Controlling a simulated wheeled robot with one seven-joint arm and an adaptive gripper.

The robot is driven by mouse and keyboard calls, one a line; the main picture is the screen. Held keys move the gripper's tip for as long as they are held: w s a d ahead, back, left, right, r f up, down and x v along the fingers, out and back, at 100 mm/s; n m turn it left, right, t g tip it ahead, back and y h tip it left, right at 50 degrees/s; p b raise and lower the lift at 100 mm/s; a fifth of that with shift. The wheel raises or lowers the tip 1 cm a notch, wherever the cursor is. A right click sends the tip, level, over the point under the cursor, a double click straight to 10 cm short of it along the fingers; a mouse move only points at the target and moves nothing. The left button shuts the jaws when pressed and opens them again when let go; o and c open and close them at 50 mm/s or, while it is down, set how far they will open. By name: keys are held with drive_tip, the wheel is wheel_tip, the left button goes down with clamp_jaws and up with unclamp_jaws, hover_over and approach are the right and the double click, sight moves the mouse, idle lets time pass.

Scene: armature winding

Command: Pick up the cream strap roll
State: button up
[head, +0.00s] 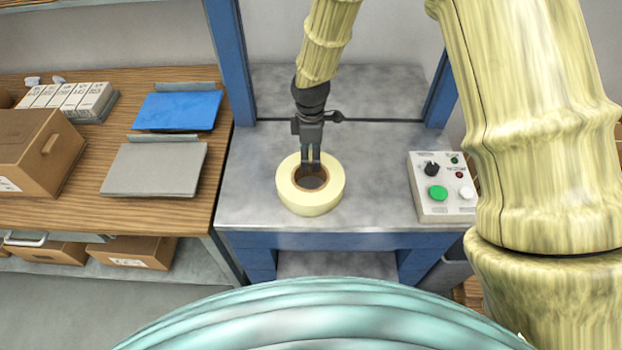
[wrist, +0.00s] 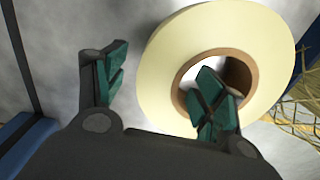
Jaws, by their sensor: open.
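The cream strap roll (head: 322,203) lies flat on the grey metal bench top, its brown core hole facing up. It also fills the upper right of the wrist view (wrist: 190,45). My gripper (head: 311,165) is above the roll's far side, pointing down. In the wrist view my gripper (wrist: 158,90) is open and empty. One green-padded finger shows over the core hole and the other is outside the roll's ring, so the ring's wall lies between them. I cannot tell how far down the fingertips reach or whether they touch the roll.
A control box (head: 441,186) with a green button stands to the right on the bench. Blue posts rise at the bench's back. A wooden table (head: 60,215) at the left holds a cardboard box (head: 35,150), a blue folder (head: 176,110) and a grey folder (head: 155,170). The bench around the roll is clear.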

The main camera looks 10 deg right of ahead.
drive_tip(key=shift+f, duration=0.5)
drive_tip(key=shift+s+f, duration=0.1)
drive_tip(key=shift+f, duration=0.3)
drive_tip(key=shift+f, duration=0.1)
clamp_jaws()
